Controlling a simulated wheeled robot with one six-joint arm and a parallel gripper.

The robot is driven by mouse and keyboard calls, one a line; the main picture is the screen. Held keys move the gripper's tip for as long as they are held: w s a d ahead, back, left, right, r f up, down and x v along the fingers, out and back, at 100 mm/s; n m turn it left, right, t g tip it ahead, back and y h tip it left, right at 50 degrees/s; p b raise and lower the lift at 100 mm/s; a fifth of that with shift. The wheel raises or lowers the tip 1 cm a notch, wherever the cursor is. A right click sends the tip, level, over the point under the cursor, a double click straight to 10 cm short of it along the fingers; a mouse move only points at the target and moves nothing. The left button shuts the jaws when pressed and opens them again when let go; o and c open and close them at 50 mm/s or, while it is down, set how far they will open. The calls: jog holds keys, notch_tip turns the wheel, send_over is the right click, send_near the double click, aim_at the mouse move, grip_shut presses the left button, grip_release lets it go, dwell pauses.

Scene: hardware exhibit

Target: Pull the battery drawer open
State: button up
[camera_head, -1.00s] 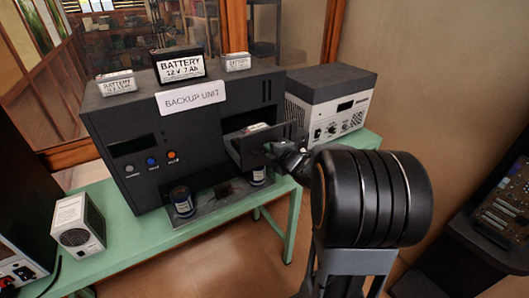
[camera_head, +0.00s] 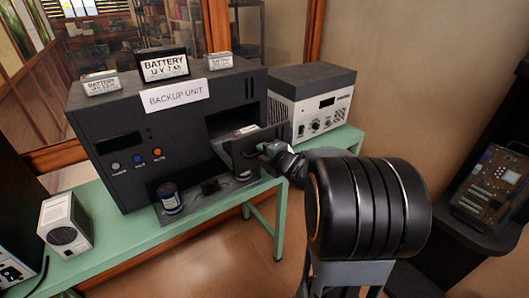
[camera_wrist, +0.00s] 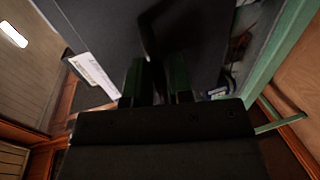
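The dark backup unit (camera_head: 110,110) stands on the green table. Its battery drawer (camera_head: 243,148) sticks well out of the opening on the right of the front. A small battery (camera_head: 246,129) shows inside the drawer. My gripper (camera_head: 266,149) is at the outer face of the drawer front. In the wrist view, the gripper's two green-tinted fingers (camera_wrist: 158,85) lie either side of the dark drawer handle (camera_wrist: 152,40) and look shut on it. The exact finger contact is in shadow.
Several batteries (camera_head: 162,66) stand on top of the unit behind the sign (camera_head: 175,97). A pale power supply (camera_head: 312,103) is close on the right, a small white box (camera_head: 66,222) on the left. Floor in front is clear.

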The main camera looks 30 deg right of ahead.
jog(key=shift+o, duration=1.1)
jog(key=shift+a, duration=0.1)
jog(key=v, duration=1.3)
jog(key=shift+s, duration=0.35)
jog(key=shift+d+r, duration=0.1)
jog(key=shift+d, duration=0.1)
